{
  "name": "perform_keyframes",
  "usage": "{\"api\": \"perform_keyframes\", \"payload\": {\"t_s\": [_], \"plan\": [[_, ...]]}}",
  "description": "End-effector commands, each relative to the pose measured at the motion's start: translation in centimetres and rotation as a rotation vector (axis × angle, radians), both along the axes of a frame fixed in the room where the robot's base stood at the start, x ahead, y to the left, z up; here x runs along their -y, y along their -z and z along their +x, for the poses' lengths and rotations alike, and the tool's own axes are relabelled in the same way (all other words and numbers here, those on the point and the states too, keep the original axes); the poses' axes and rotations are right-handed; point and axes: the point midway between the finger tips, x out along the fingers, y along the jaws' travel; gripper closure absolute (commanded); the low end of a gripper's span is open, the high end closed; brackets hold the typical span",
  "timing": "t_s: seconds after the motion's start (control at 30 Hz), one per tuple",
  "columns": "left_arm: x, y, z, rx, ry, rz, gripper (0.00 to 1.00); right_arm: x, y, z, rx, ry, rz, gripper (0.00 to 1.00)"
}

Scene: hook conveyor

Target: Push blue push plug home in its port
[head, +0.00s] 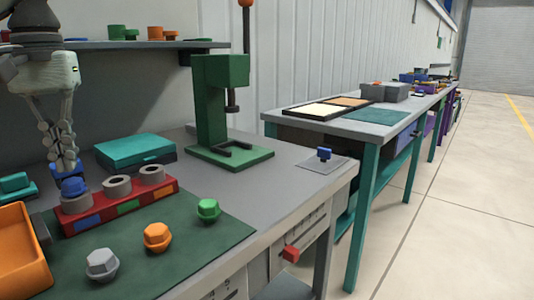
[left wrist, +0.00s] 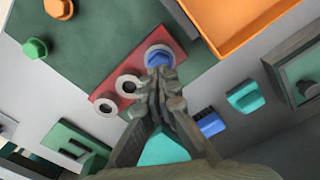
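The blue push plug (head: 73,188) sits at the leftmost grey port (head: 77,204) of the red block (head: 128,207), its blue head standing above the ring. It also shows in the left wrist view (left wrist: 158,55), just beyond my fingertips. How deep it sits cannot be told. My left gripper (head: 66,164) points down right over the plug, its fingers together and at or very near the plug's top. The same fingertips show in the left wrist view (left wrist: 162,76). They do not appear to wrap around the plug. The other two ports are empty. My right gripper is not in view.
Grey (head: 102,264), orange (head: 157,237) and green (head: 208,210) plugs lie on the green mat (head: 190,255). An orange tray (head: 22,262) is at the left. A teal box (head: 135,150) and a green press (head: 222,110) stand behind the block.

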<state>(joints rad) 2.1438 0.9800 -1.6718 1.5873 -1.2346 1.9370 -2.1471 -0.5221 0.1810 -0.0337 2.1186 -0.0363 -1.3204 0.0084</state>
Motion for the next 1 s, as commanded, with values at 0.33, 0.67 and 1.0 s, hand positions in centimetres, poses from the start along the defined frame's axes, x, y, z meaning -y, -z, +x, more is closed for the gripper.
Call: {"api": "perform_keyframes", "payload": {"t_s": [0.33, 0.67, 1.0], "plan": [[0.01, 0.00, 0.00, 0.000, 0.000, 0.000, 1.00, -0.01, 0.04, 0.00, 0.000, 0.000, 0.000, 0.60], [0.01, 0.14, 0.00, 0.000, 0.000, 0.000, 1.00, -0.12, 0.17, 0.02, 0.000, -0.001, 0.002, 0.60], [0.01, 0.85, 0.00, -0.001, 0.000, 0.000, 1.00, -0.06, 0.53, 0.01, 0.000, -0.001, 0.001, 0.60]]}}
